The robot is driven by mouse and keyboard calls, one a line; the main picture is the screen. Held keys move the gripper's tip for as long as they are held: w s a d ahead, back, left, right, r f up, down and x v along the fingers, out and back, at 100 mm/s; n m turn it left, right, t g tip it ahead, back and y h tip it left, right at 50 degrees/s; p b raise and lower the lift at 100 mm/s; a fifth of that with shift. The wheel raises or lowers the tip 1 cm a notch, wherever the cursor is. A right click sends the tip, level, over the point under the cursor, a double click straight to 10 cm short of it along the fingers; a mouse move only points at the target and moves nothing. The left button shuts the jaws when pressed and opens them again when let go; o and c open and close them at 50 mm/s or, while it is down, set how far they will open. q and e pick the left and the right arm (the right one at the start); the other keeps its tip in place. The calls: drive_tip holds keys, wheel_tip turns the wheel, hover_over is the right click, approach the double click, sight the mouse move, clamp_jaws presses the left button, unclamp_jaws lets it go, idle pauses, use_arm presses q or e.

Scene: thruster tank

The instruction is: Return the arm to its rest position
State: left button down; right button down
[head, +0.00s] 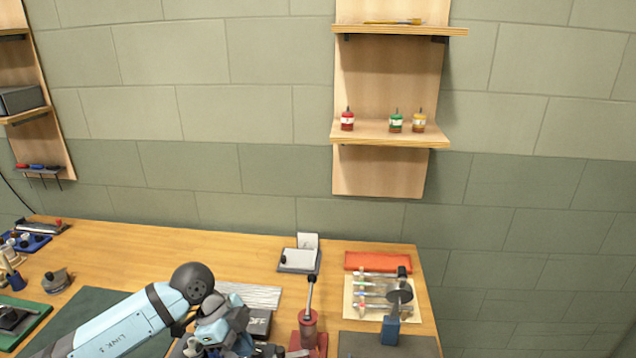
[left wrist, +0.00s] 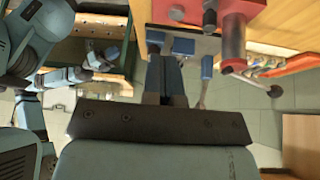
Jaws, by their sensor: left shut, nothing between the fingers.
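My left arm comes in from the lower left in the head view, pale blue with a dark round elbow. Its wrist and left gripper (head: 238,340) are over the front of the workbench (head: 150,250), partly cut off by the bottom edge. In the left wrist view the fingers of the left gripper (left wrist: 166,70) are together and hold nothing. A red tool with a lever (head: 308,335) stands just right of the gripper, apart from it as far as I can tell. In the left wrist view, pale blue parts of my body show at the left; a right gripper there is unclear.
A grey tray with a white block (head: 298,260), a red-orange box (head: 378,262) and a pale board with tools (head: 375,300) lie on the bench's right. A green tray (head: 25,325) is at left. A wall shelf (head: 390,135) holds small bottles.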

use_arm(q)
drive_tip(key=s+d+r+n+t+h, duration=0.1)
drive_tip(key=s+d+r+t+h, duration=0.1)
drive_tip(key=s+d+t+h, duration=0.35)
drive_tip(key=s+d+r+n+t+h, duration=0.1)
drive_tip(key=s+d+r+t+h, duration=0.1)
drive_tip(key=d+h, duration=0.5)
drive_tip(key=s+a+f+n+t+y, duration=0.1)
drive_tip(key=s+a+f+n+y, duration=0.3)
drive_tip(key=f+n+y, duration=0.1)
drive_tip(key=s+a+f+n+t+y+p, duration=0.1)
drive_tip(key=s+a+f+n+y, duration=0.3)
drive_tip(key=f, duration=0.4)
drive_tip(key=s+a+f+n+t+y, duration=0.2)
drive_tip(key=s+a+f+n+y, duration=0.2)
drive_tip(key=a+f+n+y, duration=0.1)
wheel_tip(320, 180, down, 2)
drive_tip(key=shift+s+a+f+n+y+p, duration=0.3)
drive_tip(key=shift+a+y+p, duration=0.1)
drive_tip(key=shift+a+y, duration=0.25)
